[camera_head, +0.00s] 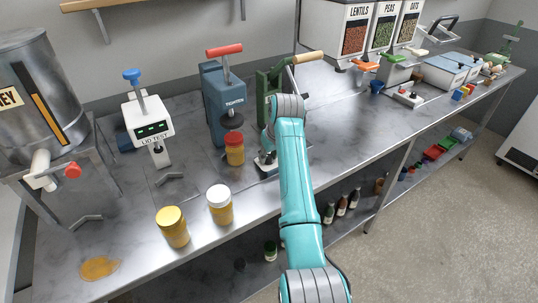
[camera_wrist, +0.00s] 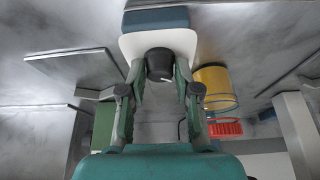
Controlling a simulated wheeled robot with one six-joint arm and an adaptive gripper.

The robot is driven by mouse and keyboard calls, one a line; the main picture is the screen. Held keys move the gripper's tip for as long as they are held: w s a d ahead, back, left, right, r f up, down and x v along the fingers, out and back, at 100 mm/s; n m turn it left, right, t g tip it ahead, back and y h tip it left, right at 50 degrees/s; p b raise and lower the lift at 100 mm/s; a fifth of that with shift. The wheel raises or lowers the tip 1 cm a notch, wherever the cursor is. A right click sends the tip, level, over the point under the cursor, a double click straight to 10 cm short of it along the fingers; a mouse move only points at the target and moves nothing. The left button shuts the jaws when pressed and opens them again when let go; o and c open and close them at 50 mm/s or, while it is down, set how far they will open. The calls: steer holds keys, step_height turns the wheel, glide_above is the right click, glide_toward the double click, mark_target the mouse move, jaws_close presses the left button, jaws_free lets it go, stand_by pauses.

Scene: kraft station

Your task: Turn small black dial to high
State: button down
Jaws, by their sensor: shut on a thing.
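The small black dial (camera_wrist: 159,63) sits on a white rounded panel (camera_wrist: 183,42) with a blue-grey part behind it, in the wrist view. A short pale mark shows at the dial's lower edge, toward the lower right of the picture. My gripper (camera_wrist: 160,72) has one finger on each side of the dial and is shut on it. In the head view my gripper (camera_head: 268,152) is low over the bench beside the green press (camera_head: 268,90). The dial cannot be made out there, and no setting label is readable.
A yellow jar with a red lid (camera_head: 235,148) stands under the blue TIGHTEN press (camera_head: 222,105), close beside my gripper; the jar also shows in the wrist view (camera_wrist: 214,84). Two more jars (camera_head: 173,227) (camera_head: 220,205) stand near the front edge. A yellow spill (camera_head: 100,267) lies at front left.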

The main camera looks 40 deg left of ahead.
steer(key=m+t+h, duration=0.1)
steer(key=m, duration=0.2)
steer(key=shift+s+m, duration=0.1)
steer(key=shift+m, duration=0.2)
steer(key=m+t+h, duration=0.1)
steer(key=m, duration=0.3)
steer(key=shift+a+m, duration=0.15)
steer(key=shift+m, duration=0.15)
steer(key=m+h, duration=0.2)
steer(key=m, duration=0.2)
steer(key=shift+m, duration=0.3)
steer(key=shift+a+m+h, duration=0.1)
steer(key=shift+m+h, duration=0.8)
steer(key=shift+m, duration=1.3)
steer(key=c, duration=0.8)
jaws_free()
steer(key=shift+r, duration=0.1)
